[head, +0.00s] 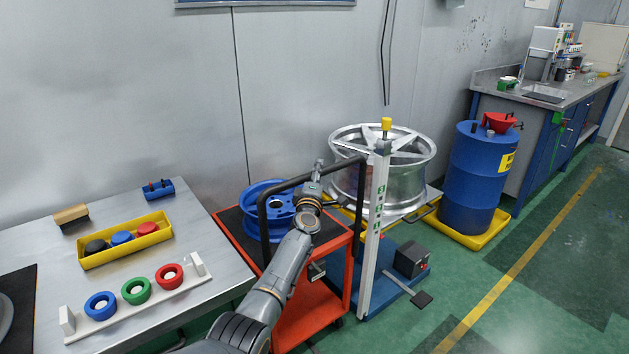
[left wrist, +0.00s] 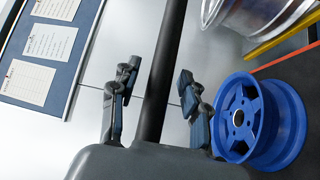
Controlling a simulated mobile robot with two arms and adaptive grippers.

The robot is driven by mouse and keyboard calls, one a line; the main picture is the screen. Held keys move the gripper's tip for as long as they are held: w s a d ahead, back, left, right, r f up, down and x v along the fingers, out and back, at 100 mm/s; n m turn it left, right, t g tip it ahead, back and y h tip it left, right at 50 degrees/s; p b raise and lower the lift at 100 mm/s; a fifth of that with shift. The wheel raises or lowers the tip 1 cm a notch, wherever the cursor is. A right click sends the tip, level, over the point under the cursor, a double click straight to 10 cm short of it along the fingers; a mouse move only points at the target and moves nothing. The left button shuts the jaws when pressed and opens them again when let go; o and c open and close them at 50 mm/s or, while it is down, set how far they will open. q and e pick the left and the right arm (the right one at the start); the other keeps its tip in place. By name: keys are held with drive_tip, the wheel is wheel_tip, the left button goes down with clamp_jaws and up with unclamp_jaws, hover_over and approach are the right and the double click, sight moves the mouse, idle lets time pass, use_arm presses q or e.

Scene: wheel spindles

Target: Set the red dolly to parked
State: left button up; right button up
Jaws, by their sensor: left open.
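The red dolly (head: 287,305) is an orange-red cart beside the grey table, with a dark top and a black tube handle (head: 263,228) rising over it. A blue wheel rim (head: 266,204) lies on its top; the rim also shows in the left wrist view (left wrist: 282,122). My left gripper (head: 317,172) is at the handle's upper bar. In the left wrist view my left gripper (left wrist: 157,80) is open, and the black handle bar (left wrist: 166,70) runs between its two fingers, with gaps at the fingertips. My right gripper is not in view.
A white post (head: 376,225) on a blue base stands right of the dolly, near a large silver wheel (head: 382,165). A grey table (head: 195,265) with coloured rings and a yellow tray is at left. A blue barrel (head: 473,178) stands right; green floor is open at front right.

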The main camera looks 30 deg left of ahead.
use_arm(q)
drive_tip(key=shift+s+d+f, duration=0.2)
drive_tip(key=shift+s+d, duration=0.15)
drive_tip(key=shift+s, duration=0.15)
drive_tip(key=r+v, duration=0.1)
drive_tip(key=v, duration=0.5)
drive_tip(key=shift+a+f, duration=0.25)
drive_tip(key=shift+f, duration=0.15)
drive_tip(key=shift+s, duration=0.1)
